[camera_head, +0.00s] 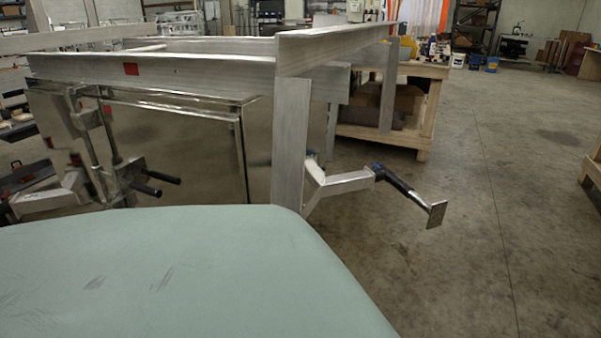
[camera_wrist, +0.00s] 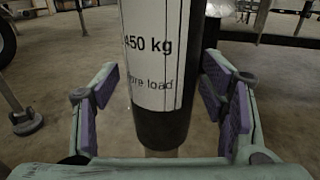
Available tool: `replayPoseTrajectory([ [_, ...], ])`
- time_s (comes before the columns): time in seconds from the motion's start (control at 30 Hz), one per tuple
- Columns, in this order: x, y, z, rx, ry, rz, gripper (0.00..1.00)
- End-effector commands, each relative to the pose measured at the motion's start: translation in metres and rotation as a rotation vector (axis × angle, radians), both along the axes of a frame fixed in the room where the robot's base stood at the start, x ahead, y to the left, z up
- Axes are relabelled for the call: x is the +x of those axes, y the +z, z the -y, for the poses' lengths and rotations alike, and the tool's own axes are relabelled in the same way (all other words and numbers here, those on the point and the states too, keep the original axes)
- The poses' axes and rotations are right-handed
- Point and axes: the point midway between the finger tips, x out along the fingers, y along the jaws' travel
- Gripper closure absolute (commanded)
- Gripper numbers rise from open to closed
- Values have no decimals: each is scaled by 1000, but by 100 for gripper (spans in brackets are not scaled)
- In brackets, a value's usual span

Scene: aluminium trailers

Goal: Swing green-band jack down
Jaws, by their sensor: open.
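In the wrist view my gripper (camera_wrist: 163,92) is open, with purple pads on either side of an upright jack tube (camera_wrist: 152,50). The tube carries a white label reading "450 kg" and has a black lower part with a paler, thinner part beneath. Gaps show between the pads and the tube. No green band shows on it. In the head view another jack (camera_head: 403,188), black with blue at its joint, sticks out sideways from an aluminium bracket and ends in a square foot plate (camera_head: 436,214). My gripper is not seen in the head view.
The aluminium trailer frame (camera_head: 200,67), with a red mark on its beam, spans the left and middle. A shiny panelled box (camera_head: 190,145) sits under it. A wooden bench (camera_head: 385,138) stands behind. The concrete floor (camera_head: 500,240) at right is clear. A round foot (camera_wrist: 27,122) stands at left in the wrist view.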

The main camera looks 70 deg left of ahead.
Motion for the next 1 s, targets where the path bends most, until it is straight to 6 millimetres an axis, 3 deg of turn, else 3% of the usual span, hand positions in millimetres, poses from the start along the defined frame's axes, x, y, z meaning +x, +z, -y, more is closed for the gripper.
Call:
replayPoseTrajectory([
  [0.17,14,0,7,1,-5,1,34],
  [0.5,80,1,50,0,-6,-1,34],
  [1.0,99,0,66,0,1,-1,34],
])
